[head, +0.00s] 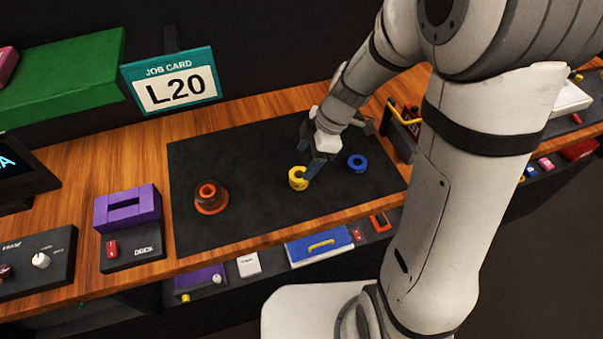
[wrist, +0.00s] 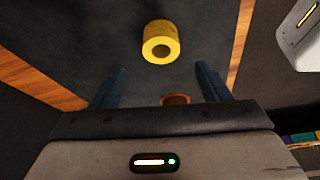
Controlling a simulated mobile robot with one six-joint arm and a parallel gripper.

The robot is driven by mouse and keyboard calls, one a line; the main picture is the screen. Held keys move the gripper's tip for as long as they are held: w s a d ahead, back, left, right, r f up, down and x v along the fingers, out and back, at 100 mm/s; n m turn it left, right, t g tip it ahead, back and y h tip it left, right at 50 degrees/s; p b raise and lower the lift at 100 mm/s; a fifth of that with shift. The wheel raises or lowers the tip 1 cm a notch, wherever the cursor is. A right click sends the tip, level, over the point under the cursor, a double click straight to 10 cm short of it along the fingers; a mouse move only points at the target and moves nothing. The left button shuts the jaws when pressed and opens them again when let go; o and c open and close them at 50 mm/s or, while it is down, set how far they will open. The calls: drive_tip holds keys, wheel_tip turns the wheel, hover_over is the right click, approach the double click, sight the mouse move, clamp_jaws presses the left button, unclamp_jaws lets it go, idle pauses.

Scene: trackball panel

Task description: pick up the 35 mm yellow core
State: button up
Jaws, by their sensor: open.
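The yellow core (head: 297,181) is a short ring with a hole through it. It stands on the dark mat (head: 240,150), right of the middle. In the wrist view the yellow core (wrist: 161,43) shows ahead of the fingertips, roughly centred between them. My gripper (head: 312,170) is over the mat, close beside the core on its upper right in the head view. Its two blue fingers are apart with nothing between them in the wrist view (wrist: 160,80). Whether a finger touches the core cannot be told.
A blue ring (head: 357,163) lies to the right of my gripper. An orange and dark ring piece (head: 209,197) stands at the mat's left. A purple block (head: 127,208) is left of the mat. A job card (head: 172,83) reading L20 stands behind.

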sight(301, 171)
drive_tip(key=x, duration=0.2)
drive_tip(key=p+x, duration=0.1)
drive_tip(key=x, duration=0.2)
drive_tip(key=shift+d+f, duration=0.25)
drive_tip(key=shift+f, duration=0.25)
drive_tip(key=c, duration=1.1)
